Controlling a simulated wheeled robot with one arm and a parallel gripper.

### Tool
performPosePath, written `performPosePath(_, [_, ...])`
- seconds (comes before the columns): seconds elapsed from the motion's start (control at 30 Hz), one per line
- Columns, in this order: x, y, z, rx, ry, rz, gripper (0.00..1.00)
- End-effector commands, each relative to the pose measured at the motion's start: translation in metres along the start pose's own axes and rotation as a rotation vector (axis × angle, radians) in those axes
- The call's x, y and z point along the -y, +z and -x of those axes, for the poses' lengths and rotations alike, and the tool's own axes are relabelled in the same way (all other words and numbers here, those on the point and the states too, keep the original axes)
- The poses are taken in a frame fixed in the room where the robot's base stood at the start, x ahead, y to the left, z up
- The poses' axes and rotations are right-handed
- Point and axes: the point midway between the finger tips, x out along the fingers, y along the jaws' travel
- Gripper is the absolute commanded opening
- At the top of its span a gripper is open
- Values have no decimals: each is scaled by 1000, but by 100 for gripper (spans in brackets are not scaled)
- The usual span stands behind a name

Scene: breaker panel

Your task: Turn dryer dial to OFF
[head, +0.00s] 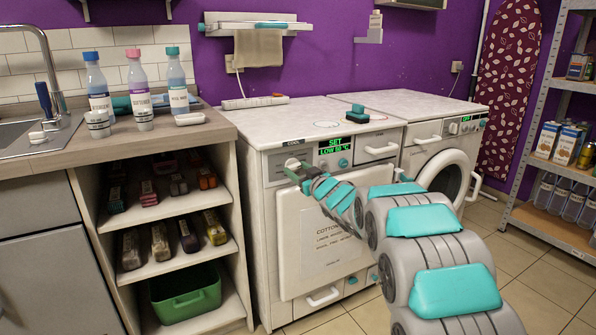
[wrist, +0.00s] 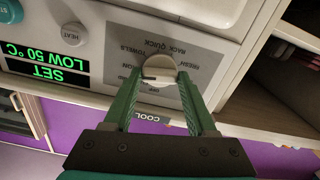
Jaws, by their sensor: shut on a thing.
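The dryer (head: 282,235) stands left of the other machine. Its display (head: 346,147) reads SET and LOW 50 °C in green. In the wrist view, which is upside down, the round pale dial (wrist: 161,65) sits on a grey label plate (wrist: 205,68) with words such as RACK, QUICK, TOWELS and FRESH. My gripper (wrist: 160,76) is shut on the dial, one green finger on each side. In the head view my gripper (head: 296,171) reaches the panel's left part. The fingers hide part of the label, and I cannot tell which word the dial points at.
A HEAT button (wrist: 74,33) and the display (wrist: 48,70) lie beside the dial. A COOL tag (wrist: 153,118) is on the machine's top edge. A second machine (head: 440,160) with a round door stands right. An open shelf unit (head: 170,220) stands left.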

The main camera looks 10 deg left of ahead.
Motion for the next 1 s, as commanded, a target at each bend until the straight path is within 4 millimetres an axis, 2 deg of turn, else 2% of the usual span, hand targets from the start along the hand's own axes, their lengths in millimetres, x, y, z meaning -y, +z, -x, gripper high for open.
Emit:
performPosePath(0.07, [0, 0, 0, 1, 0, 0, 28])
performPosePath(0.3, [0, 0, 0, 1, -1, 0, 2])
performPosePath(0.67, [0, 2, 0, 1, 0, 60, 1])
performPosePath(1.0, [0, 4, 1, 1, 0, 312, 1])
